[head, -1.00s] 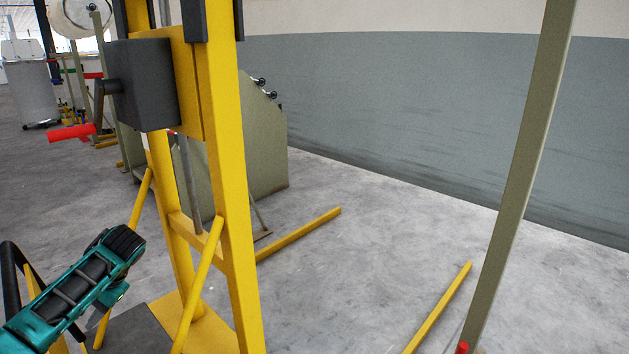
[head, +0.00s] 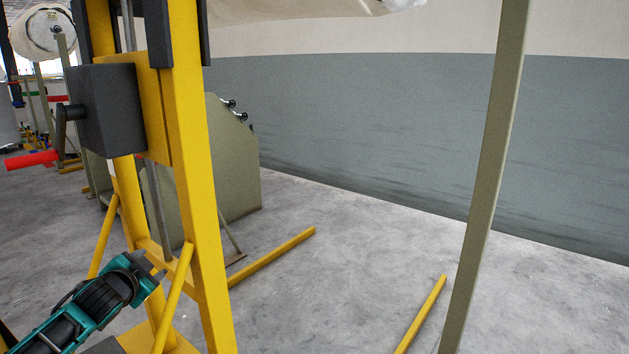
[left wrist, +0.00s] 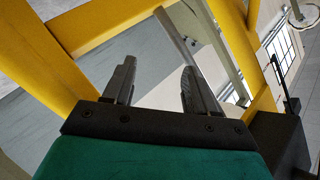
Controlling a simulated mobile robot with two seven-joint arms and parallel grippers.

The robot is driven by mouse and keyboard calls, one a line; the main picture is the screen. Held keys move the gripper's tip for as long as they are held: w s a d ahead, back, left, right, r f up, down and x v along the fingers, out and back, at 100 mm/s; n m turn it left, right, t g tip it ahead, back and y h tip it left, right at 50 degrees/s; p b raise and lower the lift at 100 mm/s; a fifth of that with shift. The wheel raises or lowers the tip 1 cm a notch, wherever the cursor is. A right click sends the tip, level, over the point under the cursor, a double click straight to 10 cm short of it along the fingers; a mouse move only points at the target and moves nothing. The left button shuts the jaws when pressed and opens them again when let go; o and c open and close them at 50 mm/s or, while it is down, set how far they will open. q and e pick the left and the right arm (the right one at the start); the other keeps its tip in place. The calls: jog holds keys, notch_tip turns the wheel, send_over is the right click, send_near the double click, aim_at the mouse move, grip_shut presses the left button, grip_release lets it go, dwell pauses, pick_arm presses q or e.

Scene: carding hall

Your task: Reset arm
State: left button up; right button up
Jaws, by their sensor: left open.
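My left arm comes in at the lower left of the head view, with its left gripper (head: 150,262) in front of a yellow frame (head: 193,180). In the left wrist view the left gripper (left wrist: 157,85) shows its two dark fingers apart with nothing between them. Yellow beams stand beyond and around the fingers there. The frame carries a dark grey box (head: 105,110) with a crank whose red handle (head: 32,160) points left. My right gripper is in neither view.
A green-grey post (head: 487,180) stands at the right. Two yellow floor bars (head: 272,256) (head: 421,314) lie ahead with bare grey floor between them. A grey-green cabinet (head: 235,165) stands behind the frame. A long wall (head: 370,130) closes off the back.

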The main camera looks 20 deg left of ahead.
pick_arm(q)
jog(key=s+d+f+g+h, duration=0.15)
jog(key=s+d+f, duration=0.35)
jog(key=d, duration=0.5)
jog(key=s+d+f+h, duration=0.3)
jog(key=s+d+f, duration=0.2)
jog(key=d, duration=0.4)
jog(key=s+d+f+g+h, duration=0.1)
jog(key=s+d+f+h, duration=0.1)
jog(key=s+d+f, duration=0.6)
jog(key=s+d+r+n+h, duration=0.1)
jog(key=s+d+r, duration=0.1)
jog(key=d, duration=0.3)
jog(key=s+d+r+n+h, duration=0.1)
jog(key=s+d+r, duration=0.1)
jog(key=d, duration=0.4)
jog(key=s+a+r+y+p, duration=0.1)
jog(key=a+r+p, duration=0.3)
jog(key=r+p, duration=0.9)
jog(key=s+p, duration=0.1)
jog(key=p, duration=0.5)
jog(key=shift+n+p, duration=0.3)
jog(key=shift+p, duration=0.05)
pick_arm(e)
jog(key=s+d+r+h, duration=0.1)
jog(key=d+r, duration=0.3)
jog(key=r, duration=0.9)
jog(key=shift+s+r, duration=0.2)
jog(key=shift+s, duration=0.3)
